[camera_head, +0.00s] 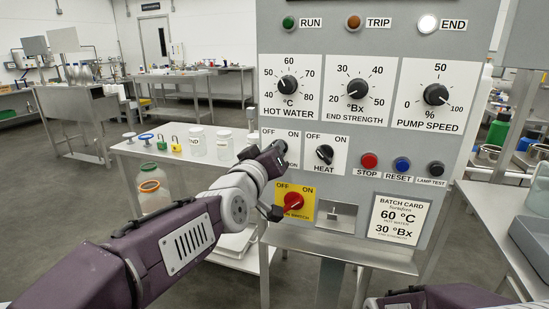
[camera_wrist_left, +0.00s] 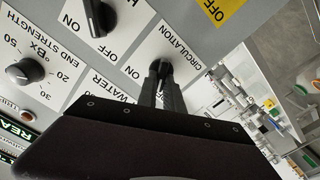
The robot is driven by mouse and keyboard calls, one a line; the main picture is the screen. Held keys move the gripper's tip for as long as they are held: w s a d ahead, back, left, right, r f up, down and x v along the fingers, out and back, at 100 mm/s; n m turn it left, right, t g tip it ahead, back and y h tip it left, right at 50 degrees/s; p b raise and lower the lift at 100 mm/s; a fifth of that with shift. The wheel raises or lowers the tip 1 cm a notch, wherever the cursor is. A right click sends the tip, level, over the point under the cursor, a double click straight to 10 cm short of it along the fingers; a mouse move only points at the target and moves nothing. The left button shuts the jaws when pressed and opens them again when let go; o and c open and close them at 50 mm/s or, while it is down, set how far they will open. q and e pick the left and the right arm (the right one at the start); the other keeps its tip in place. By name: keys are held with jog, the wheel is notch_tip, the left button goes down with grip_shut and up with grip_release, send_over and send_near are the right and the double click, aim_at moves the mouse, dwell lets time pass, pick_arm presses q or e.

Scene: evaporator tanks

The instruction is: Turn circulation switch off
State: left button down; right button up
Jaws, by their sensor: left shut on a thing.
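The circulation switch is a black knob (camera_wrist_left: 160,67) on a white plate marked OFF, ON and CIRCULATION in the left wrist view. My left gripper (camera_wrist_left: 163,80) is shut on this knob, with its two dark fingers on either side. In the head view the left gripper (camera_head: 280,148) reaches the panel from the lower left and hides the knob. The top of the circulation plate (camera_head: 281,134) with its OFF and ON marks still shows there. Which mark the knob points at is hard to tell. My right gripper is out of view.
The black HEAT knob (camera_head: 324,154) is just right. The red main switch (camera_head: 293,202) on a yellow plate is below, close to my left arm. STOP (camera_head: 369,161) and RESET (camera_head: 402,165) buttons are further right. A table with jars (camera_head: 197,141) stands left behind the arm.

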pick_arm(q)
jog(key=shift+f+n+b, duration=0.15)
jog(key=shift+n+b, duration=0.55)
jog(key=shift+n, duration=0.7)
jog(key=c, duration=1.5)
grip_release()
jog(key=shift+s+a, duration=0.1)
